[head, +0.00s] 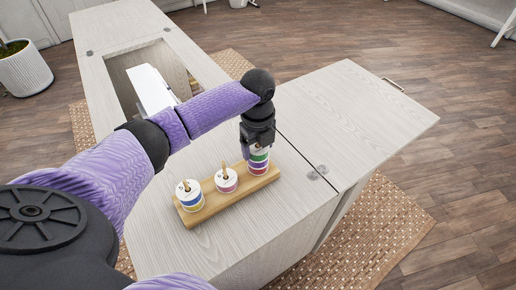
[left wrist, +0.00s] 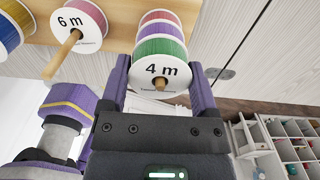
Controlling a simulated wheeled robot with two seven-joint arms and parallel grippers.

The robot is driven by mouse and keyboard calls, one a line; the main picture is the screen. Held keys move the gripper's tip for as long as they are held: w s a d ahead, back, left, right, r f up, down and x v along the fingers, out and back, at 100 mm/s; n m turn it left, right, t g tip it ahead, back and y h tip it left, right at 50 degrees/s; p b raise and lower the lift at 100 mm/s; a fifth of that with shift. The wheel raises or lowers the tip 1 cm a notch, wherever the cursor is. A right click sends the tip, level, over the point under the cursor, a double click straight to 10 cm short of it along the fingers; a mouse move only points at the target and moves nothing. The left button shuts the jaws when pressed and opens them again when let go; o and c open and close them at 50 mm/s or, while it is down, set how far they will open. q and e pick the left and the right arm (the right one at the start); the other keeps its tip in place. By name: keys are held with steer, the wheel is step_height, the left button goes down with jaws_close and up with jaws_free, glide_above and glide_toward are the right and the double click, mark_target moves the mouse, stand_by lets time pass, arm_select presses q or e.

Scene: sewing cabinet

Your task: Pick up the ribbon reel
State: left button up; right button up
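A wooden stand (head: 213,210) on the cabinet top carries reels on three pegs. At its right end is a stack with a green reel (head: 258,154) on top and purple and red (head: 258,170) bands below. My left gripper (head: 257,147) is over this stack, pointing down. In the left wrist view its fingers (left wrist: 159,75) stand on either side of the green reel (left wrist: 158,52), marked "4 m", with the peg tip towards the palm. The fingers are very close to its rim; I cannot tell whether they press on it. My right gripper is not in view.
A white-and-pink reel (head: 226,180), marked "6 m" in the left wrist view, and a blue-and-yellow reel (head: 188,195) stand on the other pegs. A white sewing machine (head: 152,90) sits in the cabinet opening. The side leaf (head: 355,115) is clear.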

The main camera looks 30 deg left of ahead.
arm_select(q)
steer(key=c, duration=0.4)
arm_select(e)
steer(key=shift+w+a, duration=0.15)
arm_select(q)
step_height(320, 180, up, 10)
steer(key=p, duration=0.4)
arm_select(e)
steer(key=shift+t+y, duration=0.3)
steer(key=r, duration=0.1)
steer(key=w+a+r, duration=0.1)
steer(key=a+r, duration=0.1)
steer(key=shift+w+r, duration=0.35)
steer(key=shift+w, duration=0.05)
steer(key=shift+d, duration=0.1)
